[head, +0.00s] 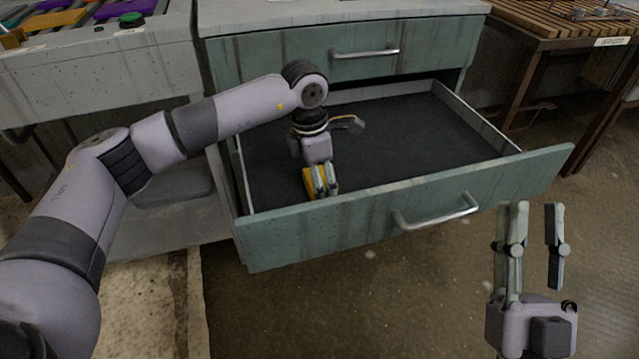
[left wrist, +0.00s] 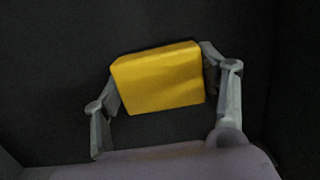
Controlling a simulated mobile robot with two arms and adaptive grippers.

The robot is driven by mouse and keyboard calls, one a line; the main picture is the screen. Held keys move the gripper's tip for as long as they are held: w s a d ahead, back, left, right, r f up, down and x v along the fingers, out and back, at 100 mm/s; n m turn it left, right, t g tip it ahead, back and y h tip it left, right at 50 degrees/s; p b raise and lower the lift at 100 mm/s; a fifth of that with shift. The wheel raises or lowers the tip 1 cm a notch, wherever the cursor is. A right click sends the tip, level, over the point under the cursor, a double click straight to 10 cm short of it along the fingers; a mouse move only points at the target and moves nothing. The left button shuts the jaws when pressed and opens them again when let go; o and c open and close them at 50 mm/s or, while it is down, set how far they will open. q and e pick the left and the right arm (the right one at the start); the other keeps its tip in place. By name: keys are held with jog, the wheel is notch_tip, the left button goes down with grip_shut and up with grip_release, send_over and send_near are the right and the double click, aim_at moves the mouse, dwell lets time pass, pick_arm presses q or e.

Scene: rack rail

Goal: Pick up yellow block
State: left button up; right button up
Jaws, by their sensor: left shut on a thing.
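The yellow block (head: 311,184) is inside the open lower drawer (head: 405,140), near its front left. My left gripper (head: 322,184) reaches down into the drawer and is shut on the block. In the left wrist view the yellow block (left wrist: 160,79) sits between the two fingers of my left gripper (left wrist: 162,85), one at each side, over the dark drawer floor. I cannot tell whether the block touches the floor. My right gripper (head: 531,230) is empty and open, outside the drawer at the lower right.
The drawer's front panel (head: 525,175) with its metal handle (head: 437,212) stands between my left gripper and the open floor. A shut upper drawer (head: 430,48) is above. A wooden slatted table (head: 575,22) is at the right, a grey bench (head: 150,60) at the left. The rest of the open drawer is clear.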

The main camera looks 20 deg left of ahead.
pick_arm(q)
jog(key=shift+r, duration=0.15)
